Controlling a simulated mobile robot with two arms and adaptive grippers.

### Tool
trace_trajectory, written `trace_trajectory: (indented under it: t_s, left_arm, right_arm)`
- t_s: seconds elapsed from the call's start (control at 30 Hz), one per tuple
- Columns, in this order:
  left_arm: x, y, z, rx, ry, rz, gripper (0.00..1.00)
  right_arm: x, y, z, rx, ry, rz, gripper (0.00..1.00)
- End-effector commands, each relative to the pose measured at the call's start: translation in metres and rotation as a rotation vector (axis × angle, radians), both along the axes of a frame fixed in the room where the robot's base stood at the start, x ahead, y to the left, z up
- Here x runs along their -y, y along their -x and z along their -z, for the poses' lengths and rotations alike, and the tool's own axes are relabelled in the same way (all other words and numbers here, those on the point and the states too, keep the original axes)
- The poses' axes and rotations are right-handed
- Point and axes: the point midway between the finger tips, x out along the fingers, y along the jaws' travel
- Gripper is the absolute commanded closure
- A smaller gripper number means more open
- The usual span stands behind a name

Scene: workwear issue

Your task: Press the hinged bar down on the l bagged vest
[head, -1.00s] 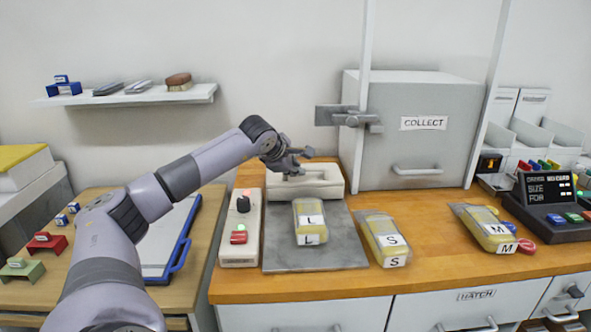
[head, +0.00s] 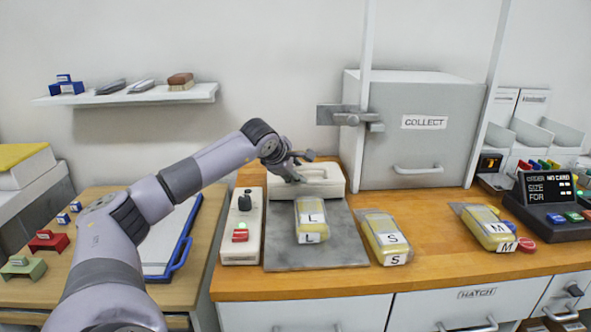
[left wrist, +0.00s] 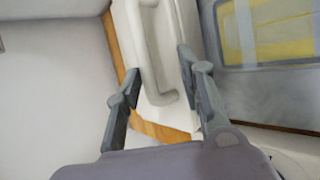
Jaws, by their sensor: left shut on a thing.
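The L bagged vest (head: 311,217), yellow in a clear bag with white L labels, lies flat on a grey plate (head: 340,255); part of a yellow bag shows in the left wrist view (left wrist: 275,35). The cream hinged bar (head: 325,186) stands behind the vest, raised clear of it, with a looped handle. My left gripper (head: 293,168) is at that handle. In the left wrist view, the gripper's fingers (left wrist: 160,80) are shut on the handle (left wrist: 150,45), one on each side. My right gripper is out of view.
A control box (head: 240,245) with a knob stands left of the plate. An S bag (head: 383,240) and an M bag (head: 485,227) lie to the right. A grey COLLECT hatch (head: 420,150) stands behind. A blue clipboard (head: 180,255) lies at left.

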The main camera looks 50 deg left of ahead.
Motion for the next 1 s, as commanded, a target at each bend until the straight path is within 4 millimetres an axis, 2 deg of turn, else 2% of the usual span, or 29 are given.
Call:
trace_trajectory:
  t_s: [0.03,0.17,0.27,0.6,0.8,1.0]
  left_arm:
    - [0.004,0.002,0.013,-0.029,0.01,0.003,0.79]
    - [0.004,0.006,0.009,-0.028,0.008,0.003,0.79]
    - [0.006,0.015,-0.001,-0.026,0.003,0.002,0.79]
    - [0.022,0.063,-0.055,-0.011,-0.005,-0.002,0.79]
    - [0.029,0.08,-0.074,-0.003,-0.003,-0.001,0.79]
    - [0.032,0.087,-0.081,0.0,-0.001,-0.001,0.79]
  right_arm:
    - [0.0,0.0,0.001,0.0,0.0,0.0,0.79]
    - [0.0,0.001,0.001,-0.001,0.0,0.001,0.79]
    - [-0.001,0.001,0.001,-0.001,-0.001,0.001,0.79]
    - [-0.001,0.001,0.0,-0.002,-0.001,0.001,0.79]
    - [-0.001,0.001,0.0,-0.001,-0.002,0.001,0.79]
    - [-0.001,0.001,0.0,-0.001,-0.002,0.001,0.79]
